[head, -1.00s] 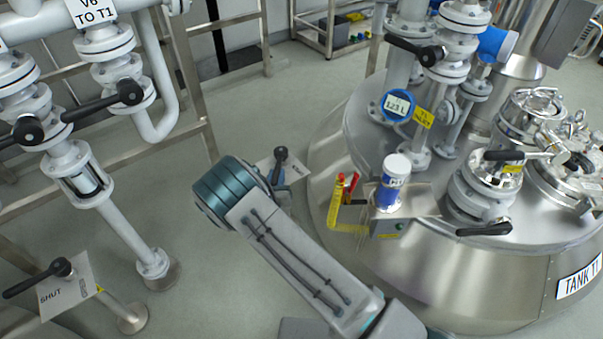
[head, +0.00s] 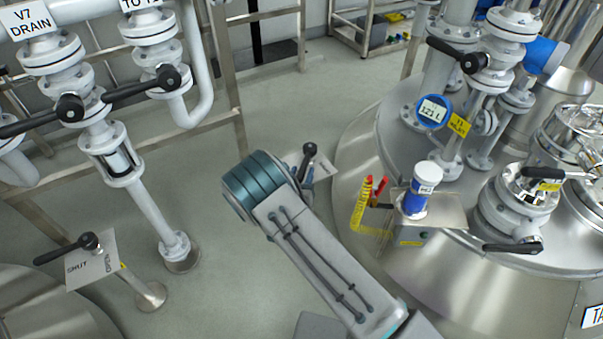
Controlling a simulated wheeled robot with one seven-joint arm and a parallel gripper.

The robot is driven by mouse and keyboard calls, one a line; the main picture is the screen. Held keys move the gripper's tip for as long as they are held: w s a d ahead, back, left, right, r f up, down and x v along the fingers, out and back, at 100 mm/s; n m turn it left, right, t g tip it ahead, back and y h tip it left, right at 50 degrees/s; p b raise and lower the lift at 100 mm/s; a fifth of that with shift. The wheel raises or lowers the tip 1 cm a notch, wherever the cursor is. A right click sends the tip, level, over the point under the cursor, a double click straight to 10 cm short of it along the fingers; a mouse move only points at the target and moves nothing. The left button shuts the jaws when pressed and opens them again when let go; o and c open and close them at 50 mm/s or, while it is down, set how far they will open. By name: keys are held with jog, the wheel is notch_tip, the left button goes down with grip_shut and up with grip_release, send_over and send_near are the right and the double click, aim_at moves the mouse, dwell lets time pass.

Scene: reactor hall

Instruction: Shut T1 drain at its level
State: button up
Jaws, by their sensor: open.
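Tank T1 (head: 455,285) is the large steel vessel at the right; its name plate is cut by the frame edge. A round blue gauge (head: 433,111) on its top reads about 121 L. A small black lever (head: 308,155) with a pale plate (head: 326,168) stands on the floor at the tank's left side, just behind my arm. The lever runs from its knob down and slightly left; the plate's text is unreadable and its lower part is hidden. My arm crosses the lower middle, its teal joint left of this lever.
A second floor lever (head: 65,248) at the left has a plate (head: 92,262) marked SHUT and OPEN. A V7 DRAIN label (head: 28,20) hangs on pipes with black handles. Floor between pipes and tank is clear.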

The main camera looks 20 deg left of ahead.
jog(key=s+p, duration=0.2)
jog(key=s, duration=1.1)
jog(key=shift+s+p, duration=0.2)
jog(key=shift+p, duration=0.1)
